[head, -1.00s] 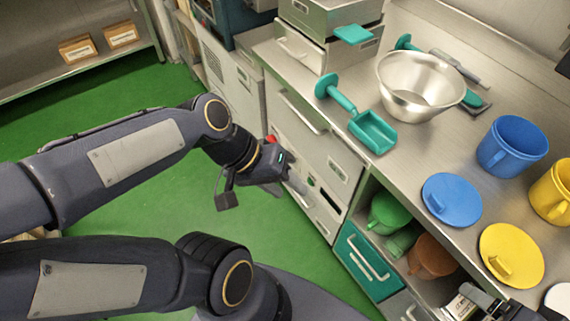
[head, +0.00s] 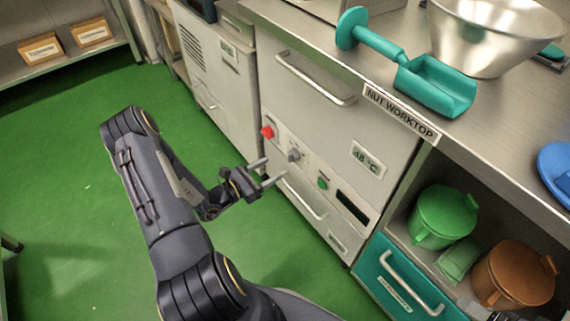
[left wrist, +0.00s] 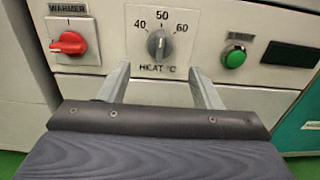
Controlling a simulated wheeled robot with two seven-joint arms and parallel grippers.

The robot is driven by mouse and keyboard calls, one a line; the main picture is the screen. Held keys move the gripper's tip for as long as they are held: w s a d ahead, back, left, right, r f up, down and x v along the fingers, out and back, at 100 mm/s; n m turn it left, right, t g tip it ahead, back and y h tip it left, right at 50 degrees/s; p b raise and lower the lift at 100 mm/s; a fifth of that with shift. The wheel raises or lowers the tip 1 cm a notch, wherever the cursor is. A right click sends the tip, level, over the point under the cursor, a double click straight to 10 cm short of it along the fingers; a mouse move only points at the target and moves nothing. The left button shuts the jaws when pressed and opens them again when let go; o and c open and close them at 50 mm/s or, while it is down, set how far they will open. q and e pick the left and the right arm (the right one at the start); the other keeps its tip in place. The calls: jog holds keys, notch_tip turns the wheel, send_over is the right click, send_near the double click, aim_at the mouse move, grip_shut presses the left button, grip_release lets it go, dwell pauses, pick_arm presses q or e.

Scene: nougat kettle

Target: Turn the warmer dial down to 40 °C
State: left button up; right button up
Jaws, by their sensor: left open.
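The warmer's heat dial (left wrist: 158,43) is a grey knob with marks 40, 50 and 60 around it; its pointer stands near 50. The dial also shows in the head view (head: 294,155) on the white front panel below the worktop. My left gripper (head: 266,172) is open and empty, just in front of the panel. In the left wrist view its fingers (left wrist: 160,70) are apart, below and either side of the dial, not closed on it. A small dark part of my right gripper (head: 499,312) seems to show at the bottom edge.
A red WARMER switch (left wrist: 69,43) is left of the dial and a green button (left wrist: 233,57) is right of it. Drawer handles (head: 316,80) stick out above and below the controls. A teal scoop (head: 432,82) lies on the worktop. The green floor (head: 70,200) is clear.

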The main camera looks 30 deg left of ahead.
aim_at(289, 159)
pick_arm(q)
jog(key=b+x, duration=0.1)
jog(key=x, duration=0.6)
jog(key=shift+w+b, duration=0.35)
jog(key=shift+d, duration=0.1)
jog(key=shift+c, duration=0.2)
jog(key=c, duration=0.9)
jog(key=shift+c, duration=0.2)
jog(key=n+p, duration=0.4)
jog(key=n, duration=0.3)
jog(key=shift+n, duration=0.4)
jog(key=shift+n+p, duration=0.65)
jog(key=shift+n, duration=0.45)
jog(key=shift+s, duration=0.1)
